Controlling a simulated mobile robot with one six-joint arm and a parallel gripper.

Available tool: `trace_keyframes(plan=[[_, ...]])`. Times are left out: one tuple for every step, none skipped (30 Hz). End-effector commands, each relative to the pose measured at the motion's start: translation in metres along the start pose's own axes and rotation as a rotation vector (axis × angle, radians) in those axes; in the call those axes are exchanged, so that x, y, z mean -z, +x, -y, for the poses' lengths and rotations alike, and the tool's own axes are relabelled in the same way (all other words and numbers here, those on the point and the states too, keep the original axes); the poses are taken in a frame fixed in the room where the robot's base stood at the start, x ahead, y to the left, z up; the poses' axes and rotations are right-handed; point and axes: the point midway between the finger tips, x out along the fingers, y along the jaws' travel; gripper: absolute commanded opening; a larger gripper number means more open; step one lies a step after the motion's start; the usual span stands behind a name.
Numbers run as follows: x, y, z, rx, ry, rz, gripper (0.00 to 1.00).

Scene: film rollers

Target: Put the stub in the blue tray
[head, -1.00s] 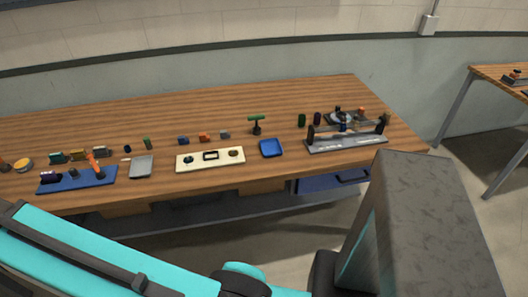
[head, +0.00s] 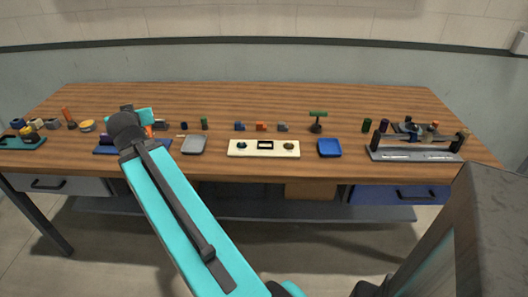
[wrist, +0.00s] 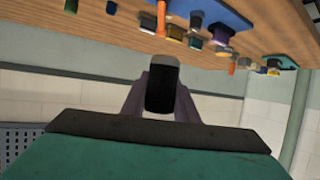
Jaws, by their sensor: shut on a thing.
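In the wrist view my gripper (wrist: 162,104) is shut on a dark, round-ended piece (wrist: 162,88), which I take to be the stub. The purple fingers sit on either side of it, and it is clear of any surface there. In the head view my arm reaches over the left part of the bench; its fingers and the held piece are hidden there. The blue tray (head: 329,147) is a small square dish near the bench's front edge, right of the cream panel, well right of my arm's end. It looks empty.
The wooden bench (head: 250,97) has a clear back half. A cream panel (head: 238,149), a grey tray (head: 194,145), a green-topped stand (head: 318,115) and a grey roller fixture (head: 400,155) stand along the front. A blue board (head: 104,150) is partly behind my arm.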

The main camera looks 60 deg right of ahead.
Motion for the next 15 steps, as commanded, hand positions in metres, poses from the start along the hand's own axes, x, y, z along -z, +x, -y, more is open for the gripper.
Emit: trace_keyframes(plan=[[-0.007, 0.007, -0.022, -0.044, 0.018, 0.000, 0.00], [-0.009, 0.009, -0.034, -0.071, 0.029, 0.001, 0.00], [-0.013, 0.011, -0.051, -0.106, 0.045, 0.004, 0.00], [-0.015, 0.013, -0.063, -0.132, 0.055, 0.004, 0.00], [-0.017, 0.014, -0.075, -0.159, 0.067, 0.006, 0.00], [-0.020, 0.016, -0.092, -0.195, 0.083, 0.008, 0.00], [-0.023, 0.017, -0.104, -0.222, 0.093, 0.009, 0.00], [-0.026, 0.017, -0.117, -0.249, 0.106, 0.011, 0.00], [-0.029, 0.017, -0.133, -0.285, 0.121, 0.012, 0.00], [-0.032, 0.017, -0.146, -0.313, 0.133, 0.014, 0.00], [-0.035, 0.017, -0.159, -0.341, 0.144, 0.014, 0.00], [-0.039, 0.016, -0.175, -0.377, 0.160, 0.016, 0.00], [-0.042, 0.015, -0.187, -0.405, 0.173, 0.017, 0.00], [-0.045, 0.013, -0.199, -0.433, 0.184, 0.017, 0.00], [-0.050, 0.011, -0.216, -0.470, 0.201, 0.018, 0.00]])
